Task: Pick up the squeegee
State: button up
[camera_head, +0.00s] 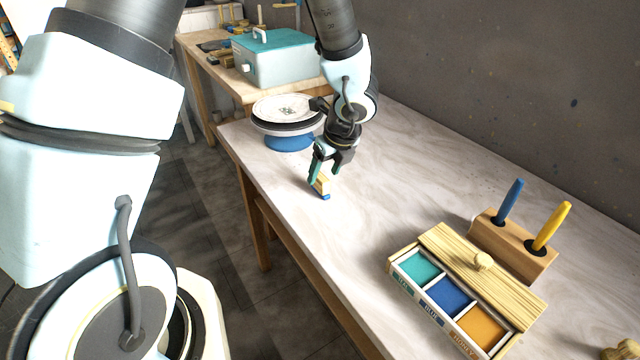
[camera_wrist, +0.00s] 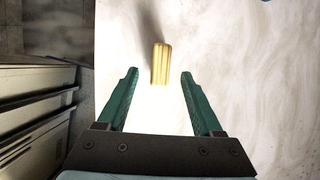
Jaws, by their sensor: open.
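The squeegee (camera_head: 322,187) is a small block with a pale yellow wooden body and a blue lower edge, standing on the marbled table near its left edge. In the wrist view only the yellow top of the squeegee (camera_wrist: 161,63) shows, a little beyond the fingertips and roughly midway between their lines. My gripper (camera_head: 322,165) is open, with green fingers, just above the squeegee in the head view. In the wrist view my gripper (camera_wrist: 159,73) has nothing between its fingers. I cannot tell whether a finger touches the squeegee.
A turntable with a blue base (camera_head: 290,141) stands close behind my gripper. A wooden box of teal, blue and orange compartments (camera_head: 437,237) and a wooden holder (camera_head: 512,249) with blue and yellow handles stand at the right. The marbled table (camera_head: 400,170) is clear between them.

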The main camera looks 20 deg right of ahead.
aim_at(322, 177)
jog(key=x, duration=0.4)
jog(key=shift+w+f, duration=0.3)
jog(key=shift+c, duration=0.4)
grip_shut()
